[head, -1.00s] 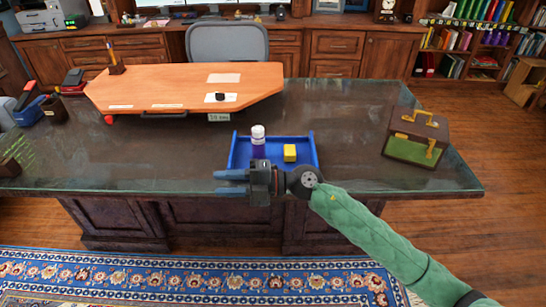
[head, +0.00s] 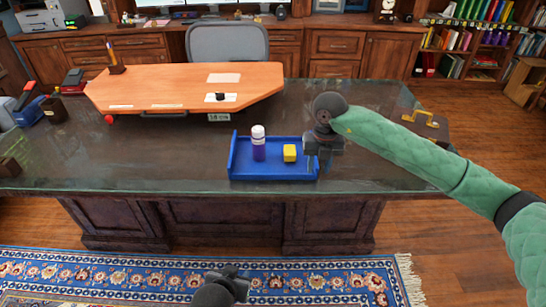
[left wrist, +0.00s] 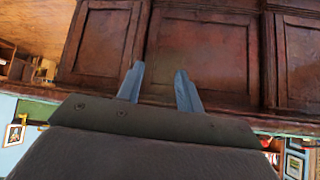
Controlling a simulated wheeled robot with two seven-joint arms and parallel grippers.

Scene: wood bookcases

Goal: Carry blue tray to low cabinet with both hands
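The blue tray (head: 240,172) sits on the near part of the glass-topped desk. A white-capped purple bottle (head: 258,150) stands in it, with a yellow block (head: 289,153) to its right. My right gripper (head: 319,166) points down at the tray's right end; its fingers look apart, and whether they touch the wall is unclear. My left gripper (head: 228,280) is low in front of the desk, over the rug. In the left wrist view its two blue fingers (left wrist: 160,88) are apart and empty, facing the desk's wood front. Low wooden cabinets (head: 338,45) line the back wall.
An orange board (head: 180,85) covers the desk's far left part. A grey chair (head: 228,42) stands behind the desk. Bare wood floor (head: 450,105) lies to the right.

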